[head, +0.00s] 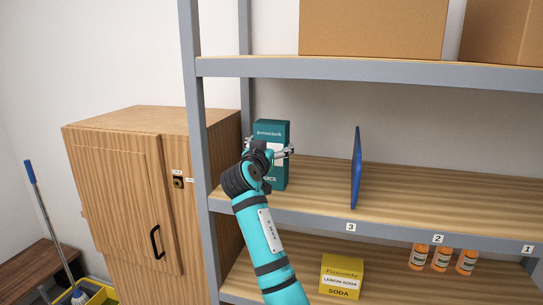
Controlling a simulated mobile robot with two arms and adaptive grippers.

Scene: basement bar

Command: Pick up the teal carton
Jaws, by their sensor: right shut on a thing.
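The teal carton (274,133) stands upright at the left end of the middle shelf (310,199). It has a white label, partly hidden by my gripper. My right gripper (270,152) is in front of the carton, with its fingers at the carton's sides, shut on it. The carton's base looks at shelf level; I cannot tell whether it is lifted. My left gripper is not in view.
A blue upright divider (356,168) stands right of the carton. A grey shelf post (194,150) is close on the left, beside a wooden cabinet (120,190). Cardboard boxes (372,28) fill the upper shelf. Below are a yellow soda box (341,277) and orange bottles (441,259).

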